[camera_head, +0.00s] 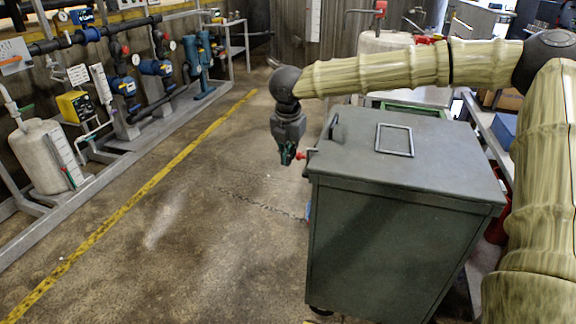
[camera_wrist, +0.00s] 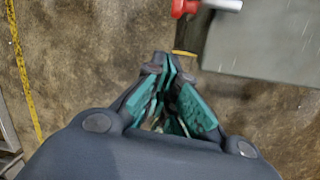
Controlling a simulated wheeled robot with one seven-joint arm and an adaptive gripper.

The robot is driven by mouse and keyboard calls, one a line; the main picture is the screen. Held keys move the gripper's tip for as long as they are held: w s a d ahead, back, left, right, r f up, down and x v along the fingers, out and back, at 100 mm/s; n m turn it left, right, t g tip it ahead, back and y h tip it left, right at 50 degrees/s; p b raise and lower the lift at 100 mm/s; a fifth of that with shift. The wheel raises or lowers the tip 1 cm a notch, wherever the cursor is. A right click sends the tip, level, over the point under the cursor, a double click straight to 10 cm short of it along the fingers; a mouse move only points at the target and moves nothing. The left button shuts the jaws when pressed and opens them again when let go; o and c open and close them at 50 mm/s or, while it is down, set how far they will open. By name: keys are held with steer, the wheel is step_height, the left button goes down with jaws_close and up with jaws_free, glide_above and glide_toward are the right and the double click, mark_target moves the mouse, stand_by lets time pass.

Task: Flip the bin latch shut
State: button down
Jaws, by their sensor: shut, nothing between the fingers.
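The dark green bin (camera_head: 385,235) stands at the centre right with its lid (camera_head: 440,145) lying flat on top. A red-tipped latch (camera_head: 304,155) sticks out from the bin's left side near the top. In the wrist view, the latch (camera_wrist: 185,7) shows a red part and a pale metal rod at the top, beside the grey lid (camera_wrist: 265,35). My gripper (camera_head: 287,160) hangs pointing down just left of the latch, apart from it in the wrist view. Its green-padded fingers (camera_wrist: 168,62) are shut and empty, with their tips below the latch in the picture.
A frame handle (camera_head: 394,140) lies on the lid, and a dark upright handle (camera_head: 334,127) stands near its left edge. Pipes and pumps (camera_head: 150,70) line the left wall behind a yellow floor line (camera_head: 150,190). The floor left of the bin is clear.

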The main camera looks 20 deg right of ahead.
steer(key=shift+v, duration=1.65)
steer(key=shift+w, duration=0.1)
steer(key=s+a+f+n+t+h+p, duration=0.15)
steer(key=s+f+n, duration=0.25)
steer(key=f+n, duration=0.65)
steer(key=s+a+f+n, duration=0.3)
steer(key=s+f+n, duration=0.3)
steer(key=f, duration=0.7)
steer(key=s+a+f+n+t+h, duration=0.1)
steer(key=s+a+f+n, duration=0.15)
steer(key=f+n, duration=0.75)
steer(key=s+f+n+g+y, duration=0.1)
steer(key=s+f+n, duration=0.2)
steer(key=s+n, duration=0.3)
steer(key=s+f+n+g+y, duration=0.1)
steer(key=s+f+n, duration=0.3)
steer(key=s, duration=1)
steer(key=s+f+n+g+y+p, duration=0.1)
steer(key=s+f+n+g, duration=0.2)
steer(key=s+n, duration=0.6)
steer(key=shift+s+f+y, duration=0.35)
steer(key=shift+s+f, duration=0.35)
steer(key=shift+s, duration=0.2)
steer(key=shift+a, duration=0.15)
